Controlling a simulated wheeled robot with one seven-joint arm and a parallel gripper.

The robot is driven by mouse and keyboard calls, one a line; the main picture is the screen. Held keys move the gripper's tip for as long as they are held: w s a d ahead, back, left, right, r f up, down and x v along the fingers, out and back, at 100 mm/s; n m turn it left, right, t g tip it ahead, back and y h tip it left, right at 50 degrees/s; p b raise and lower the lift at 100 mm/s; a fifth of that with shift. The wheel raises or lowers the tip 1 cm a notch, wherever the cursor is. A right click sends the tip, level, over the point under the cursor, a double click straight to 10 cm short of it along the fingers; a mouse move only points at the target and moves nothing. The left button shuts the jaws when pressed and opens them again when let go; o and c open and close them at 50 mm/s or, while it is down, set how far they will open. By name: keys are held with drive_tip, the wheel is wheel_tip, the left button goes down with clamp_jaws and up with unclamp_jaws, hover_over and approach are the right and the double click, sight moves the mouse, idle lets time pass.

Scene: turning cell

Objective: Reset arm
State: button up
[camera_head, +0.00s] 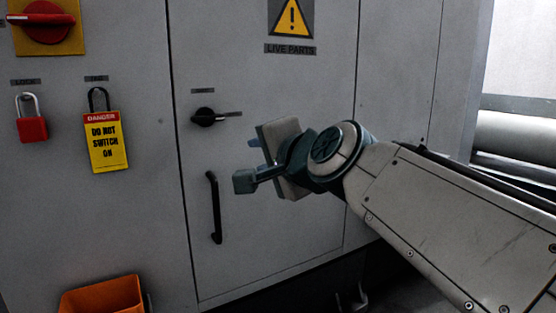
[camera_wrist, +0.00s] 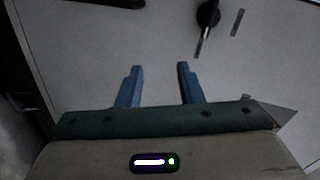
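My arm reaches in from the right in the head view, and my gripper (camera_head: 246,162) is in front of the grey cabinet door (camera_head: 270,235). In the wrist view the two blue fingers of my gripper (camera_wrist: 158,72) stand apart with nothing between them. The black rotary knob (camera_head: 205,117) on the door is left of my gripper, with a gap between them. It also shows in the wrist view (camera_wrist: 208,14), beyond the fingertips. The black door handle (camera_head: 214,208) is below the knob, left of my gripper. The door looks closed.
A red padlock (camera_head: 32,128) and a yellow danger tag (camera_head: 105,142) hang at the left. A red rotary switch (camera_head: 47,20) is above them. An orange bin (camera_head: 103,297) stands at the lower left. A warning sign (camera_head: 291,18) is high on the door.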

drive_tip(key=s+d+f+n+g+h+p, duration=0.8)
drive_tip(key=s+d+f+p, duration=0.7)
drive_tip(key=d, duration=0.3)
drive_tip(key=s+n+g+p, duration=0.1)
drive_tip(key=g, duration=0.1)
drive_tip(key=shift+d+f+g, duration=0.3)
drive_tip(key=shift+d, duration=0.1)
